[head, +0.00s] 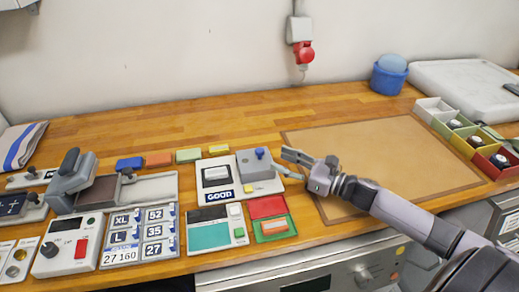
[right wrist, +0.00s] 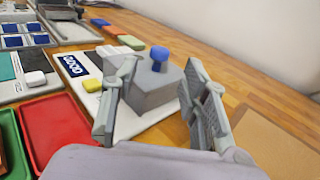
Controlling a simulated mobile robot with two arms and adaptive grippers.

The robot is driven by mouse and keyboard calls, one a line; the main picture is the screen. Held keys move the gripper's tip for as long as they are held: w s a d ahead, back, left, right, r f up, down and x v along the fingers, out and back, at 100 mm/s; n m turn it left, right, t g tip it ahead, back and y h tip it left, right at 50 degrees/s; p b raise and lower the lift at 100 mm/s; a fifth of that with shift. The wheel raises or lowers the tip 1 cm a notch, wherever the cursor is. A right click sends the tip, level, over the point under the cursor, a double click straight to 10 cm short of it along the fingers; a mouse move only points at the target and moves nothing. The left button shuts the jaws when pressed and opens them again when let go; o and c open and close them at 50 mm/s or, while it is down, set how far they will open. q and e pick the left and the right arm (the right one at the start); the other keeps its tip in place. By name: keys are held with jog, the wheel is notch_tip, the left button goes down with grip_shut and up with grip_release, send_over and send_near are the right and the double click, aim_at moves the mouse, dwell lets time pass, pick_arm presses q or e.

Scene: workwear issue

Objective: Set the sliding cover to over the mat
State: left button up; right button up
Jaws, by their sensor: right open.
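My right gripper (head: 279,163) is at the cover's right side. In the right wrist view its open fingers (right wrist: 160,72) stand on either side of the grey cover (right wrist: 152,88) and its blue knob (right wrist: 159,54). I cannot tell whether they touch it. My left gripper is in neither view.
A yellow button (head: 248,188) is on the board's front. A red and green tray (head: 270,228) and a teal panel (head: 208,236) lie in front. A grey machine (head: 73,178) stands left. A large tan mat (head: 390,155) lies clear on the right, beside coloured bins (head: 466,141).

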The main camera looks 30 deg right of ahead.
aim_at(259, 150)
jog(key=p+x, duration=0.1)
jog(key=x, duration=0.7)
jog(key=shift+w+a+p, duration=0.1)
jog(key=shift+p, duration=0.25)
jog(key=shift+c, duration=0.2)
grip_shut()
dwell(0.3)
